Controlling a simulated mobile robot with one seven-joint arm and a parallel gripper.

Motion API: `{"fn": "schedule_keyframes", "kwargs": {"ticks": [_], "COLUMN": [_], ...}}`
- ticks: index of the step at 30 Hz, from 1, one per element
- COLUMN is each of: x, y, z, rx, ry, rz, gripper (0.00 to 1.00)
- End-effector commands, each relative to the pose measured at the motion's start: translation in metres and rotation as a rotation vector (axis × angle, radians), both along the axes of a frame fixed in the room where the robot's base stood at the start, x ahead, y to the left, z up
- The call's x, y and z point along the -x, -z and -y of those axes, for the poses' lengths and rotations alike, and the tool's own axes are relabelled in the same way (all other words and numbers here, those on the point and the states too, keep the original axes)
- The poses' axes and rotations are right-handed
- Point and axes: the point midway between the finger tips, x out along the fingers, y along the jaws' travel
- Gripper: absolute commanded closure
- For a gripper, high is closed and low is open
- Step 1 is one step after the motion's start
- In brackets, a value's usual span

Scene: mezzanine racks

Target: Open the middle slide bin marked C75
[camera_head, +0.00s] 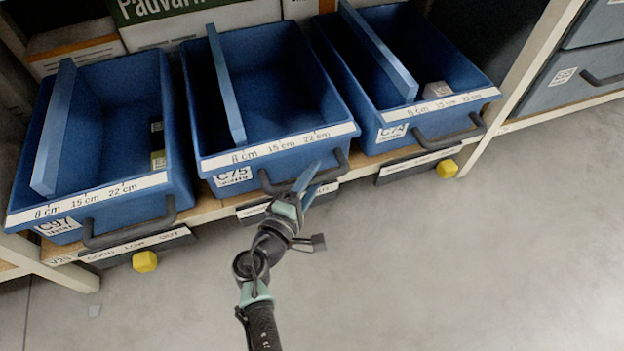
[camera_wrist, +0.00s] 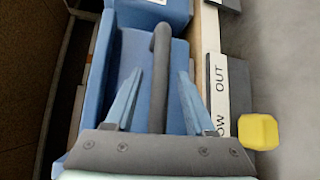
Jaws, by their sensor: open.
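The middle blue bin marked C75 (camera_head: 205,165) stands on the shelf between two similar bins, its front roughly in line with theirs. Its dark bar handle (camera_head: 268,184) crosses the lower front. My gripper (camera_head: 314,178) is at the right part of this handle and hides some of it. In the wrist view, the two blue fingers of my gripper (camera_wrist: 159,95) are apart, with the dark handle (camera_wrist: 160,75) running between them. I see no clear contact of the fingers with the handle. The bin holds a lengthwise blue divider (camera_head: 226,85) and otherwise looks empty.
The left bin marked C97 (camera_head: 110,195) and the right bin (camera_head: 440,104) flank it closely. Yellow knobs (camera_head: 145,261) (camera_head: 446,169) sit below the shelf edge; one shows in the wrist view (camera_wrist: 258,132). A rack post (camera_head: 520,85) stands at right. The floor in front is clear.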

Motion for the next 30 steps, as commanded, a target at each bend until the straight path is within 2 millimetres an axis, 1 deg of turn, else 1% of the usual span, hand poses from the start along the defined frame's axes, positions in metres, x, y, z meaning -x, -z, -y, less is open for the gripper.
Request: {"fn": "schedule_keyframes", "kwargs": {"ticks": [3, 4, 8, 9, 11, 12, 13, 30], "x": [0.0002, 0.0002, 0.0003, 0.0004, 0.0004, 0.0004, 0.0005, 0.0007], "y": [-0.0001, -0.0001, -0.0002, -0.0001, -0.0001, -0.0001, -0.0001, 0.0], "z": [-0.0001, -0.0001, -0.0002, -0.0002, -0.0003, -0.0003, -0.0004, -0.0007], "rx": [0.0, 0.0, 0.0, 0.0, 0.0, 0.0, 0.0, 0.001], "ry": [0.0, 0.0, 0.0, 0.0, 0.0, 0.0, 0.0, -0.001], "rz": [0.0, 0.0, 0.0, 0.0, 0.0, 0.0, 0.0, -0.001], "gripper": [0.45, 0.49, 0.72, 0.8, 0.9, 0.98, 1.0, 1.0]}}
